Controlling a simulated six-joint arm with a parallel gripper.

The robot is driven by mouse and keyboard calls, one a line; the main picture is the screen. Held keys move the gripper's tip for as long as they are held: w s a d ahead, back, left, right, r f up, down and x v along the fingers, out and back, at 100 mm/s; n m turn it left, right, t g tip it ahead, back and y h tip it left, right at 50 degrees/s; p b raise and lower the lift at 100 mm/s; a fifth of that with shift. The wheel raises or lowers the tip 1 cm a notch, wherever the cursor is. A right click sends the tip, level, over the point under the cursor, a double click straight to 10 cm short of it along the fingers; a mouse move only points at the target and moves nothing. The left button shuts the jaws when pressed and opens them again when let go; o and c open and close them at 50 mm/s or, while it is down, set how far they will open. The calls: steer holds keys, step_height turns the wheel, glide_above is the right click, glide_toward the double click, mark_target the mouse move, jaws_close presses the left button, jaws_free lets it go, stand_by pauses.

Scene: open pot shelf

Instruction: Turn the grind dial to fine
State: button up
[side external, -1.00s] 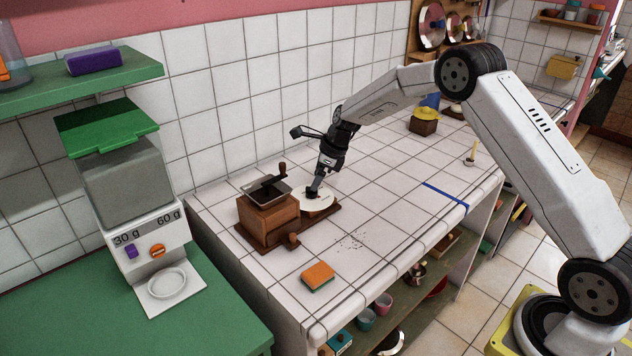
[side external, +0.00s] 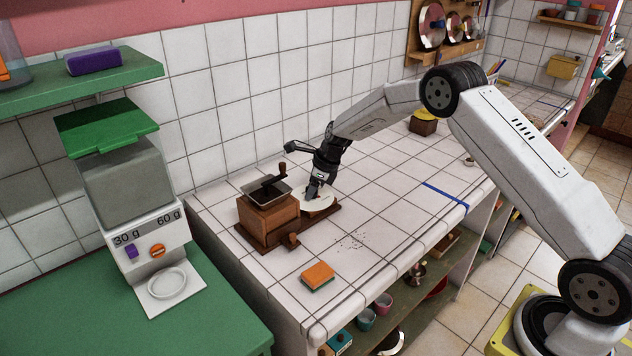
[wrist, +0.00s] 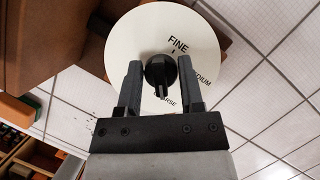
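The grind dial (wrist: 203,45) is a cream disc marked FINE, MEDIUM and a partly covered COARSE. In the side view the dial (side external: 325,203) lies on the wooden base right of the coffee grinder (side external: 268,214). A black knob (wrist: 159,72) stands at its centre, with a pale pointer mark facing down the picture toward the COARSE lettering. My gripper (wrist: 160,68) is open over the dial, one finger on each side of the knob. Narrow gaps seem to show between fingers and knob. In the side view my gripper (side external: 312,192) hides the knob.
The grinder's box and crank stand close on the left of the dial. An orange sponge (side external: 317,276) and scattered dark grounds (side external: 352,241) lie in front. A scale-like dispenser (side external: 150,235) stands on the green counter at left.

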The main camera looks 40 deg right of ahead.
jaws_close()
steer(key=shift+n, duration=0.5)
steer(key=n+g, duration=0.1)
steer(key=n, duration=0.1)
steer(key=shift+n+y, duration=0.4)
steer(key=n+g, duration=0.1)
steer(key=n, duration=0.1)
steer(key=n+g, duration=0.1)
steer(key=n, duration=0.1)
steer(key=shift+n+y, duration=0.3)
steer(key=n+g, duration=0.1)
steer(key=n, duration=0.3)
steer(key=shift+g, duration=0.3)
steer(key=shift+n+g, duration=0.6)
steer(key=shift+n, duration=1.1)
steer(key=shift+n+h, duration=0.4)
steer(key=shift+n, duration=0.3)
